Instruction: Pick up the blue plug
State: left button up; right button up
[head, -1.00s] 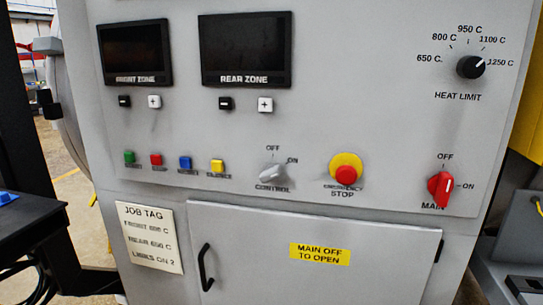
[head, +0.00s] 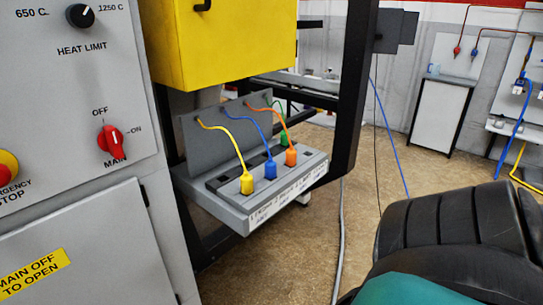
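The blue plug (head: 270,169) stands upright on a grey shelf-like socket panel (head: 225,207) below the yellow box. A blue cable runs from its top back to the upright grey plate behind. A yellow plug (head: 247,184) stands to its left and an orange plug (head: 290,156) to its right, each with its own cable. A green plug (head: 283,138) is partly hidden behind the orange one. The contacts under the plugs are hidden. Neither of my grippers shows in the head view.
The grey control cabinet (head: 75,150) with its red main switch (head: 111,139) stands left of the panel. A yellow box (head: 225,45) hangs above. A black post (head: 352,90) rises to the right. Open floor (head: 365,180) lies right of the panel.

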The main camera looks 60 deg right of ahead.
aim_at(270, 165)
jog(key=z, duration=1.65)
